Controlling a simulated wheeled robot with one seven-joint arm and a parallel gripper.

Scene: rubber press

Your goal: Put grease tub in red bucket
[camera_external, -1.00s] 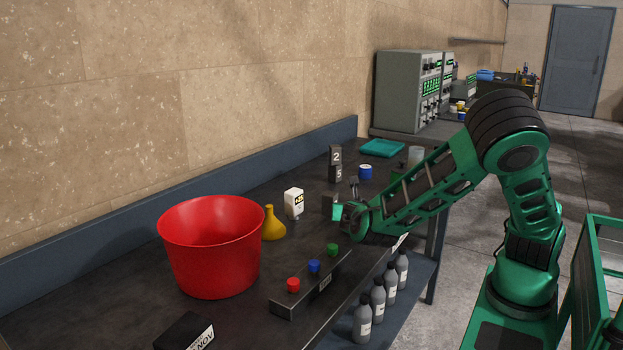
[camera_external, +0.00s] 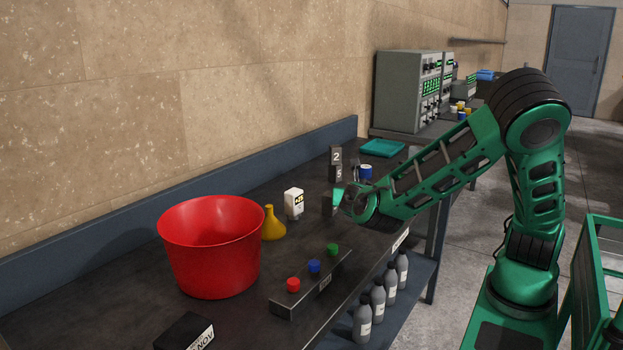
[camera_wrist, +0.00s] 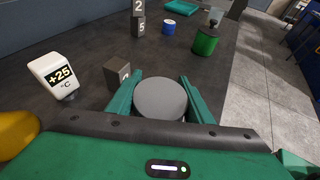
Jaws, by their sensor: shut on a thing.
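My gripper (camera_external: 341,198) is over the back right part of the workbench in the external view. In the wrist view its two green fingers (camera_wrist: 161,78) are shut on a round thing with a flat grey top, which I take to be the grease tub (camera_wrist: 160,98). Its sides are mostly hidden, and the external view does not show it clearly. The red bucket (camera_external: 211,258) stands upright on the bench at the left, well away from my gripper. Its mouth faces up. The bucket is outside the wrist view.
Between gripper and bucket stand a yellow flask (camera_external: 272,227), a white +25 °C display (camera_external: 293,203) and a low block with red, blue and green knobs (camera_external: 318,283). Number blocks (camera_external: 336,164), a blue tub (camera_wrist: 169,27) and a green can (camera_wrist: 206,41) stand farther back.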

